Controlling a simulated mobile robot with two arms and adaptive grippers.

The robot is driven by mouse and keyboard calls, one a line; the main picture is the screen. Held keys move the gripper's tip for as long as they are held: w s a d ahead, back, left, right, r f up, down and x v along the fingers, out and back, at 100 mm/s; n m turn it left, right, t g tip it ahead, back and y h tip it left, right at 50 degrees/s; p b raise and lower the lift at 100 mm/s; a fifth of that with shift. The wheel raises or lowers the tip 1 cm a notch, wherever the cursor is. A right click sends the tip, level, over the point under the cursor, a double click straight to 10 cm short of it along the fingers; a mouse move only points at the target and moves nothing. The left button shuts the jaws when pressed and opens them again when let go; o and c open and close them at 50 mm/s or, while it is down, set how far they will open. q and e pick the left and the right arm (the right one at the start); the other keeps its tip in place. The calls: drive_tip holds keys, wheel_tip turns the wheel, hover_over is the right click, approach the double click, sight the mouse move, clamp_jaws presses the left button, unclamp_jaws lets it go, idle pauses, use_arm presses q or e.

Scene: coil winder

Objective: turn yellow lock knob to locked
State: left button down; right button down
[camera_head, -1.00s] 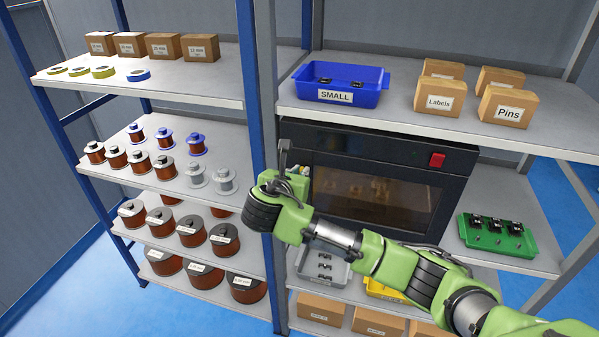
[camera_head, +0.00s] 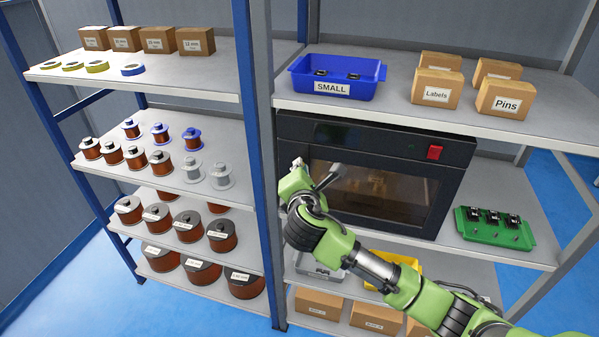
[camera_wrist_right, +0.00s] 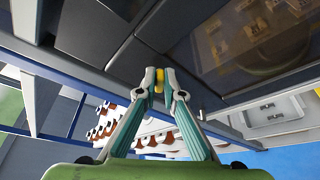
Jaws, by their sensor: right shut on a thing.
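The yellow lock knob (camera_wrist_right: 159,79) shows in the right wrist view as a small yellow piece on the dark front of the machine. My right gripper (camera_wrist_right: 159,85) is shut on it, with one fingertip on each side. In the head view my right wrist hides the knob, at the left edge of the black machine (camera_head: 375,175). I cannot read the knob's angle. My left gripper is not in view.
A blue SMALL bin (camera_head: 338,82) and boxes stand on the shelf above the machine. A green tray (camera_head: 495,232) lies to its right. A blue shelf post (camera_head: 262,150) stands close left of my right wrist, with spools beyond it.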

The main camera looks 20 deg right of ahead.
drive_tip(key=shift+s+d+f+m+t+b, duration=0.15)
drive_tip(key=shift+m+t+b, duration=0.35)
drive_tip(key=shift+m+b, duration=0.75)
drive_tip(key=shift+w+a+f+m+t+b, duration=0.15)
drive_tip(key=shift+m+t+b, duration=0.35)
drive_tip(key=shift+m+b, duration=0.75)
drive_tip(key=shift+s+d+f+m+t+b, duration=0.1)
drive_tip(key=shift+f+m+t+b, duration=0.35)
drive_tip(key=shift+b, duration=1.35)
drive_tip(key=shift+r+m, duration=0.25)
drive_tip(key=c, duration=2.2)
unclamp_jaws()
drive_tip(key=shift+o, duration=0.2)
drive_tip(key=v, duration=1.2)
drive_tip(key=shift+d, duration=0.2)
